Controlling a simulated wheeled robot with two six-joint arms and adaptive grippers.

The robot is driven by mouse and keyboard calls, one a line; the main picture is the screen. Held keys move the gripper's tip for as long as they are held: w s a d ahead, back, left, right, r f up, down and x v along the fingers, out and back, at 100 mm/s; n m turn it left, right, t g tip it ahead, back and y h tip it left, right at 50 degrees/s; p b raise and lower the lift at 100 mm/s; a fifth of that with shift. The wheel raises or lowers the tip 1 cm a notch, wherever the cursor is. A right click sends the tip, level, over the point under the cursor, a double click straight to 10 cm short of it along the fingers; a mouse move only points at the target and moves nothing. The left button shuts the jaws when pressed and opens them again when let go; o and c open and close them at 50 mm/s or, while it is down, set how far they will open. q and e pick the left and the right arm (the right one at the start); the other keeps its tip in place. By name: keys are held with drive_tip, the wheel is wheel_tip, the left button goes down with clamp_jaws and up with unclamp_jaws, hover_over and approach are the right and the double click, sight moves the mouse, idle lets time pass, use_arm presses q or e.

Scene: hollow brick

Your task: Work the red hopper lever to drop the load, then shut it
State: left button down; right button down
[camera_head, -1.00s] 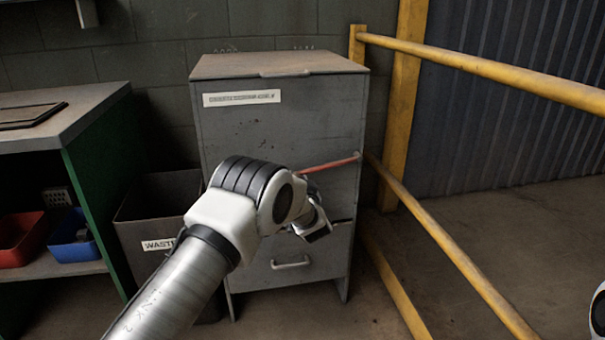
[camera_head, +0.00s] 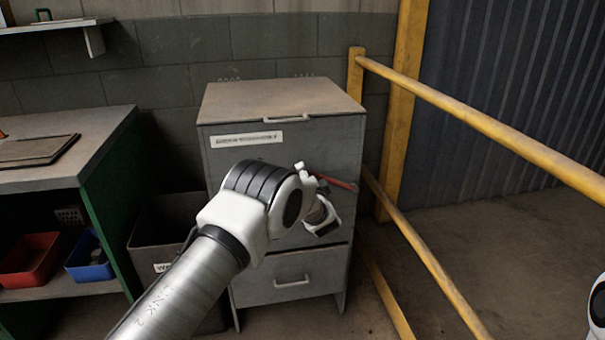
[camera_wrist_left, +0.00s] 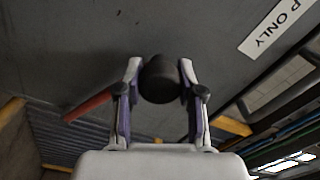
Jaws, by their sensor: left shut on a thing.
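The red lever (camera_head: 340,184) is on the front of a grey metal hopper cabinet (camera_head: 225,160), near its right edge. It slants up to the left from its right end. My left gripper (camera_head: 308,176) is at the lever's left end, partly hidden by my own wrist. In the left wrist view my left gripper (camera_wrist_left: 160,88) has its fingers on both sides of a round black knob (camera_wrist_left: 160,72) and is shut on it. The red lever (camera_wrist_left: 90,106) shows there beyond the left finger. The load is not visible. My right gripper is out of view.
A drawer with a handle (camera_head: 293,283) is low on the cabinet. A dark waste bin (camera_head: 150,245) and a green bench (camera_head: 105,190) stand to the left. Yellow rails (camera_head: 480,122) run along the right. Open floor (camera_head: 510,235) lies beyond them.

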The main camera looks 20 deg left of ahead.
use_arm(q)
drive_tip(key=shift+w+r, duration=0.15)
drive_tip(key=shift+r, duration=0.35)
drive_tip(key=c, duration=0.8)
unclamp_jaws()
drive_tip(key=shift+o, duration=0.5)
drive_tip(key=shift+w+f, duration=0.1)
drive_tip(key=shift+f, duration=0.15)
drive_tip(key=v, duration=1.2)
drive_tip(key=shift+f, duration=0.15)
